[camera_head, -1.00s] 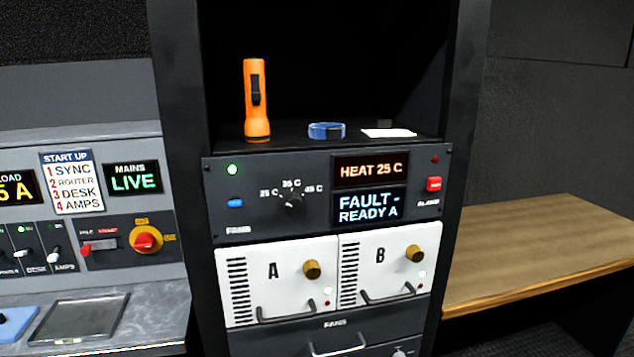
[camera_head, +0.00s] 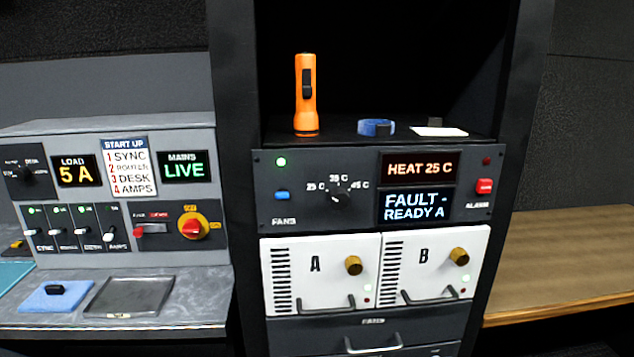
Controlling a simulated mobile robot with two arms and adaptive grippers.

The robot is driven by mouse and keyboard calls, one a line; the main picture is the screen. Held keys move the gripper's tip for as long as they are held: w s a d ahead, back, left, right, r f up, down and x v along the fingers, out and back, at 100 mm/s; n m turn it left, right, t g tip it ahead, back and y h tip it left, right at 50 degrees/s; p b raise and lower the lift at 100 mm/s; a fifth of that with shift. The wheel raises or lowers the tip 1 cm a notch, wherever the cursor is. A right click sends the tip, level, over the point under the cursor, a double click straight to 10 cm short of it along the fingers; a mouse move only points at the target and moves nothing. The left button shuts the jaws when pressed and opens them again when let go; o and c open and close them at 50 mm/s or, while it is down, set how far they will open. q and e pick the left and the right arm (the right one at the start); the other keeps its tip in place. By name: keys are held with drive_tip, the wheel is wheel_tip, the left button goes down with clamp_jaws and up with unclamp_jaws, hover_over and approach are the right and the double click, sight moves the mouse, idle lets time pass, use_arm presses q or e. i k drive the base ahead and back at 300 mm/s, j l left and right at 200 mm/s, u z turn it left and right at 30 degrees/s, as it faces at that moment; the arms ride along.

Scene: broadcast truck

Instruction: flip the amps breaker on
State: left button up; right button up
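The amps breaker (camera_head: 109,236) is the rightmost of a row of small white-handled breakers on the grey panel at left, above the label AMPS. Small green lights show above the breakers at left; I cannot make out a lit one above amps. The load display (camera_head: 75,170) reads 5 A and the mains display (camera_head: 184,167) reads LIVE. Neither of my grippers is in view.
A red-and-yellow rotary switch (camera_head: 192,226) and a red-handled switch (camera_head: 141,230) are right of the breakers. A blue pad (camera_head: 45,298) and a dark tray (camera_head: 125,297) lie on the desk below. The rack (camera_head: 228,180) with an orange flashlight (camera_head: 305,95) stands at centre.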

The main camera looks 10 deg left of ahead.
sight(108, 236)
drive_tip(key=u, duration=1.35)
drive_tip(key=i+j+z, duration=0.1)
drive_tip(key=i+z, duration=0.15)
drive_tip(key=i, duration=0.4)
